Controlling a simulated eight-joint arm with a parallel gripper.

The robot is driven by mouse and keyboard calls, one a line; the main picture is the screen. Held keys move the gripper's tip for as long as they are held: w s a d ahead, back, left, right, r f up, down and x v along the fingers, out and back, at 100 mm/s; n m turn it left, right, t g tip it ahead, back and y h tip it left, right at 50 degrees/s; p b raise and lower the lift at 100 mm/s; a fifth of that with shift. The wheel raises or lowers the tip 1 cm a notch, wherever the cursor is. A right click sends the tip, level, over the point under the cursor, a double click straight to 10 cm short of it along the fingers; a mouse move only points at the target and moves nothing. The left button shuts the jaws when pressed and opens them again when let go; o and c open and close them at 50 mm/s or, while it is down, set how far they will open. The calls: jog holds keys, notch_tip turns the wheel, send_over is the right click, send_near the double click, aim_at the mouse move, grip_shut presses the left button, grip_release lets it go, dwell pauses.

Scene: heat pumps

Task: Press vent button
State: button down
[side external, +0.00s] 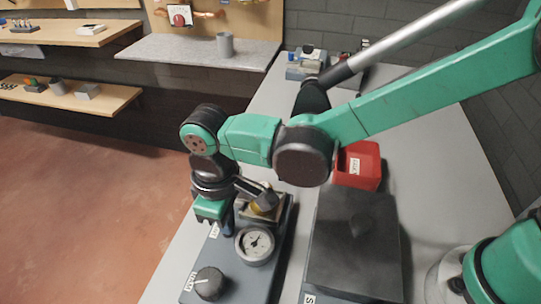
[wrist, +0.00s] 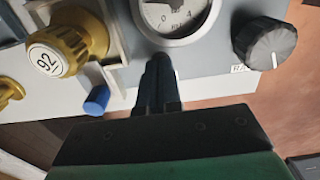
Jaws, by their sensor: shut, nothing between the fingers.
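My gripper (wrist: 160,68) is shut and empty, its dark fingers together and pointing at the panel just beside the gauge rim in the wrist view. In the side view my gripper (side external: 221,226) is low over the grey pump panel (side external: 232,278), left of the round gauge (side external: 255,244). I cannot make out a vent button; the fingers may hide it. Whether the tips touch the panel I cannot tell. In the wrist view the gauge (wrist: 178,14) is directly beyond the tips.
A black knob (wrist: 264,43) is right of the fingers. A brass valve marked 92 (wrist: 68,45) and a small blue cylinder (wrist: 97,100) are left. In the side view, a dark box (side external: 353,245) and a red bin (side external: 358,166) stand on the bench.

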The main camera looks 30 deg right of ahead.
jog(key=shift+f, duration=0.1)
jog(key=shift+f, duration=0.75)
notch_tip(320, 180, up, 15)
jog(key=shift+f, duration=0.2)
dwell(0.7)
jog(key=s+d+f+m+t, duration=0.1)
jog(key=d+m+t, duration=0.2)
jog(key=d, duration=0.9)
jog(key=d+f+m+t, duration=0.2)
jog(key=d+m+t, duration=0.2)
jog(key=d, duration=0.9)
jog(key=shift+s+d+m, duration=0.2)
jog(key=shift+s+m, duration=0.2)
jog(key=shift+m, duration=0.6)
